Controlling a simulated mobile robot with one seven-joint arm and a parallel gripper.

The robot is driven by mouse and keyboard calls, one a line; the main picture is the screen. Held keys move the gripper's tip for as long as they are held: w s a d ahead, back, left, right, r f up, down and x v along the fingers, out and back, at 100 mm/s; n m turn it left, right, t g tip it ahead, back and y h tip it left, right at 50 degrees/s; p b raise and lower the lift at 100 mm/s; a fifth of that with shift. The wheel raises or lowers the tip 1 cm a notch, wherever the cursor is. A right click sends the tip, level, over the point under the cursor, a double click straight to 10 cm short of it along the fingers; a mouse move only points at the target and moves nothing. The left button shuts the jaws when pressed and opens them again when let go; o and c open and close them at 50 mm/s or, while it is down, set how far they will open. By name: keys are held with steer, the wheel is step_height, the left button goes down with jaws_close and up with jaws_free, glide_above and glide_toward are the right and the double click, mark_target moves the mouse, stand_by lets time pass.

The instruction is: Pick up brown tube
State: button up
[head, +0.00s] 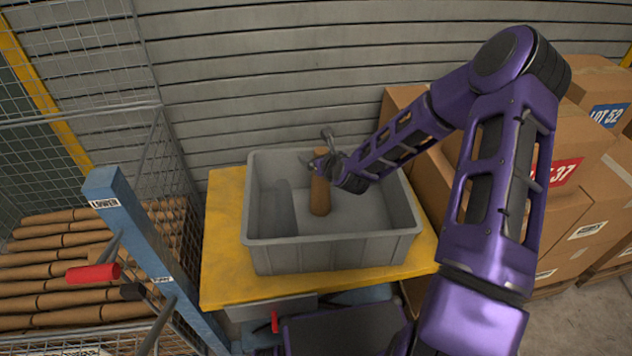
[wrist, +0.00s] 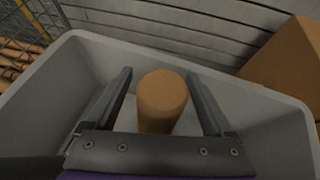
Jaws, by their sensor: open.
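The brown tube (head: 320,190) stands upright inside the grey bin (head: 330,258), near the bin's middle. My gripper (head: 314,162) is at the tube's upper part, reaching in from the right. In the wrist view the tube (wrist: 162,97) shows its round top between the two open fingers of my gripper (wrist: 164,90). Gaps show between the tube and each finger, so neither finger appears to touch it. The tube's lower end is hidden by the gripper's body in the wrist view.
The bin sits on a yellow platform (head: 225,270). Cardboard boxes (head: 575,190) are stacked at the right. A wire cage with several brown tubes (head: 50,260) stands at the left, beside a blue post (head: 130,235). A slatted wall (head: 260,70) is behind the bin.

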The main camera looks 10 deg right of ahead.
steer(key=shift+s, duration=0.1)
jaws_close()
stand_by(0.4)
